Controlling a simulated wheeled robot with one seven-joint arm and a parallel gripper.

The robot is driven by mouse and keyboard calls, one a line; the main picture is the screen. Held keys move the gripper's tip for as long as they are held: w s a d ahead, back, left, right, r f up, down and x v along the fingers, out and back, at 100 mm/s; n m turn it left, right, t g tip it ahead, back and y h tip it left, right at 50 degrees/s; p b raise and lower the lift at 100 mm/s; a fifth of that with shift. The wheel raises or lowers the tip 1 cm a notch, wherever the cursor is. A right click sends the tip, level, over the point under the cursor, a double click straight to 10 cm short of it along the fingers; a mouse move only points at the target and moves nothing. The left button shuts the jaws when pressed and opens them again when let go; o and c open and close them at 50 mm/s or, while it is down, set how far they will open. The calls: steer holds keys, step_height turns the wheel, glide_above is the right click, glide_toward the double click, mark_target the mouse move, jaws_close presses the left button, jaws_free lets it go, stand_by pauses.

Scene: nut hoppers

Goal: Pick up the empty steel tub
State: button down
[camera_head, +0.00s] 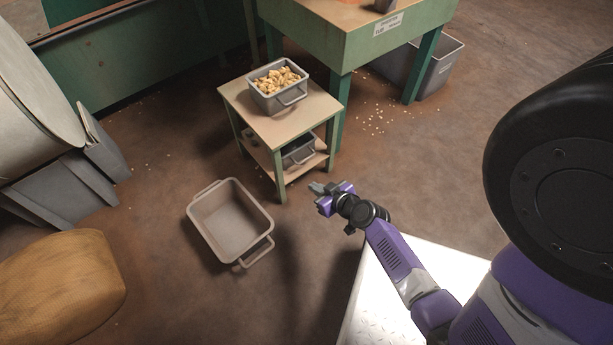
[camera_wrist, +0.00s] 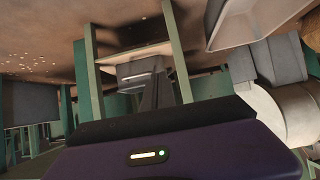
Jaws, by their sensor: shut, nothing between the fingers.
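An empty grey tub (camera_head: 205,232) with a handle at each end sits on the floor, left of the small table. Its bare inside is visible in the head view. In the wrist view, part of a grey tub (camera_wrist: 245,25) shows at the top right. My gripper (camera_head: 317,188) is shut and empty, to the right of the floor tub and apart from it, by the small table's front leg. The fingers (camera_wrist: 158,92) also show in the wrist view, pointing toward the table's shelf.
The small table (camera_head: 268,127) carries a grey tub of nuts (camera_head: 275,101). Another tub (camera_head: 298,153) is on its lower shelf, contents unclear. A brown sack-like shape (camera_head: 60,285) lies at lower left. A green bench (camera_head: 365,40) stands behind. Floor around the empty tub is clear.

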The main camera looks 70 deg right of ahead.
steer(key=shift+s+a, duration=0.4)
steer(key=shift+s, duration=0.3)
steer(key=c, duration=1.8)
jaws_free()
steer(key=shift+d, duration=0.15)
steer(key=w+d+m, duration=0.1)
steer(key=d+m, duration=0.2)
steer(key=m, duration=0.3)
steer(key=w+d+f+m, duration=0.1)
steer(key=d+m, duration=0.3)
steer(key=m, duration=0.2)
steer(key=w+d+m, duration=0.2)
steer(key=d+m, duration=0.1)
steer(key=m, duration=0.3)
steer(key=shift+d+f, duration=0.3)
steer(key=shift+f, duration=0.1)
steer(key=shift+f, duration=0.1)
